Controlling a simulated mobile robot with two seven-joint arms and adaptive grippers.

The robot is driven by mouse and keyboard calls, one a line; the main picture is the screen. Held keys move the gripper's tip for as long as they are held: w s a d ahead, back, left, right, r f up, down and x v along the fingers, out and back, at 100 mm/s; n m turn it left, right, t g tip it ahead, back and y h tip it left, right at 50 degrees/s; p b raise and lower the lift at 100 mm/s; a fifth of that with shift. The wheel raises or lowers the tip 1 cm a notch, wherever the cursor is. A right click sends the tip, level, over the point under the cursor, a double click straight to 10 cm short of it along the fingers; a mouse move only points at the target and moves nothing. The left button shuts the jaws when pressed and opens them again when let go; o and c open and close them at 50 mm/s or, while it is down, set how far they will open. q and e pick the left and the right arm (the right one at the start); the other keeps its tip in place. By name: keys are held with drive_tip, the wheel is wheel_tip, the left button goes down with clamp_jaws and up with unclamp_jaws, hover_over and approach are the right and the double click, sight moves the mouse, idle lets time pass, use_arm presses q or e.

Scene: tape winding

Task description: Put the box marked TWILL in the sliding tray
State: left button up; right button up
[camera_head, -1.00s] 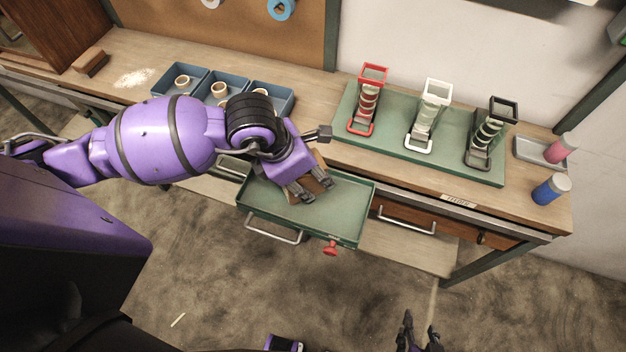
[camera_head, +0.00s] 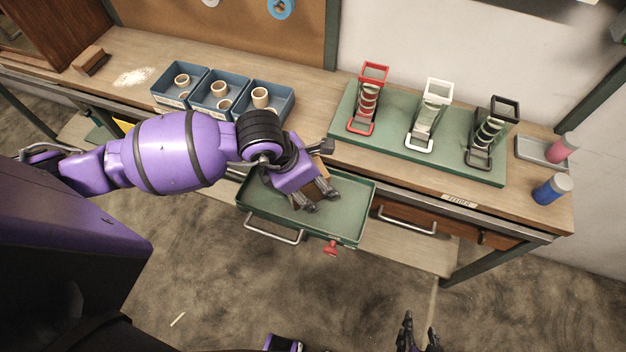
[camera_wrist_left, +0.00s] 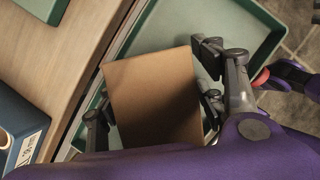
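A plain brown box (camera_wrist_left: 150,95) is between the fingers of my left gripper (camera_head: 318,197), which look closed against its two sides. In the head view the gripper hides most of the box; no marking on it can be read. The box and gripper are over the green sliding tray (camera_head: 350,210), which is pulled out from the bench front; its wall also shows in the left wrist view (camera_wrist_left: 262,45). I cannot tell whether the box touches the tray floor. My right gripper (camera_head: 420,328) is empty and open, low at the bottom edge.
Blue bins (camera_head: 212,95) with tan rings stand on the bench left of the tray. A green board (camera_head: 390,150) with red, white and black holders is behind it. The tray's right part is clear.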

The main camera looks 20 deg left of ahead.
use_arm(q)
drive_tip(key=shift+r, duration=0.3)
drive_tip(key=v, duration=1.1)
drive_tip(key=shift+s+a+r+p, duration=0.15)
drive_tip(key=shift+r+p, duration=0.15)
